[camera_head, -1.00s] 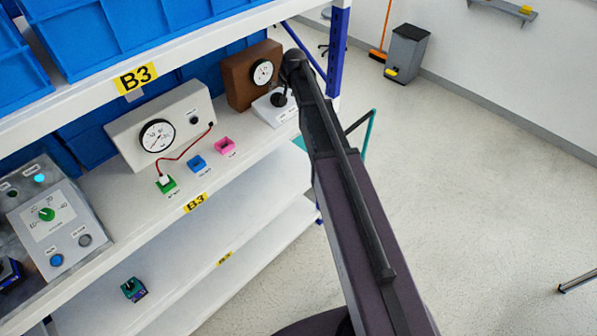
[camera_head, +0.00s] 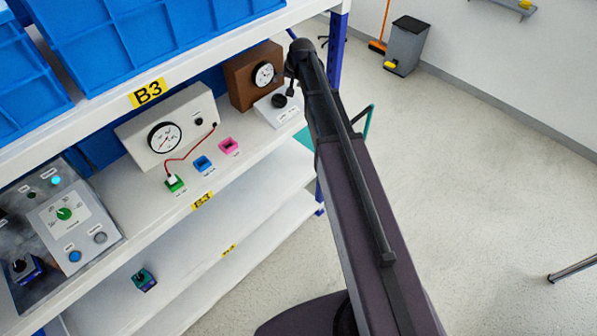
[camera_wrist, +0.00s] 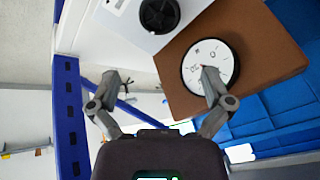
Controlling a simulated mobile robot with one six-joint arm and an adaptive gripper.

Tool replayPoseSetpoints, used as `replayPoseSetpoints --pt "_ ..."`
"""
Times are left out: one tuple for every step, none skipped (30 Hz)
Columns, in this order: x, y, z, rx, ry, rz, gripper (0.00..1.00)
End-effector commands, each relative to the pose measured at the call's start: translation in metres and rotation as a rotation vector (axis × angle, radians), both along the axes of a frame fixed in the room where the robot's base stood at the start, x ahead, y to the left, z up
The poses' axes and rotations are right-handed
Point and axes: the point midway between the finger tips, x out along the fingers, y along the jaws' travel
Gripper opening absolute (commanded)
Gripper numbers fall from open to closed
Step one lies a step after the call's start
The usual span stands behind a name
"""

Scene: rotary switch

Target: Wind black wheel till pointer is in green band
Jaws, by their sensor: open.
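The black wheel (camera_wrist: 159,14) sits on a white panel at the top of the wrist view. In the head view the black wheel (camera_head: 278,100) is on a low white box, just left of my arm's end. The round white dial (camera_wrist: 208,66) is on a brown box beside it, and also shows in the head view (camera_head: 264,75). My gripper's finger partly covers the dial in the wrist view. The pointer and any green band are too small to make out. My gripper (camera_wrist: 164,84) is open and empty, apart from the wheel.
A blue shelf post (camera_wrist: 69,115) stands left in the wrist view. On the same shelf are a white meter box (camera_head: 140,140), coloured sockets with a red cable, and a grey control panel (camera_head: 75,225). Blue bins (camera_head: 180,40) are above. Open floor lies right.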

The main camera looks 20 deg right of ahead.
Motion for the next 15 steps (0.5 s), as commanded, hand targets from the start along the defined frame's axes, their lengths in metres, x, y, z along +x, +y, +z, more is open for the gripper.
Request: replayPoseSetpoints --pt "-0.002 -0.001 0.005 0.0 0.0 0.0 1.0" --pt "-0.003 -0.001 0.007 0.0 0.0 0.0 1.0" --pt "-0.004 -0.001 0.004 -0.001 0.001 0.001 1.0" --pt "-0.007 0.0 -0.001 -0.002 0.004 0.003 1.0" --pt "-0.008 0.0 -0.004 -0.003 0.006 0.005 1.0" --pt "-0.011 0.001 -0.006 -0.006 0.009 0.008 1.0" --pt "-0.013 0.001 -0.008 -0.008 0.012 0.01 1.0" --pt "-0.015 0.001 -0.01 -0.009 0.015 0.012 1.0" --pt "-0.018 0.002 -0.013 -0.011 0.019 0.015 1.0" --pt "-0.02 0.002 -0.015 -0.013 0.022 0.017 1.0" --pt "-0.022 0.002 -0.017 -0.014 0.024 0.019 1.0" --pt "-0.025 0.003 -0.021 -0.018 0.029 0.022 1.0" --pt "-0.028 0.004 -0.023 -0.019 0.032 0.024 1.0" --pt "-0.031 0.004 -0.026 -0.022 0.035 0.027 1.0" --pt "-0.034 0.004 -0.029 -0.025 0.04 0.031 1.0"
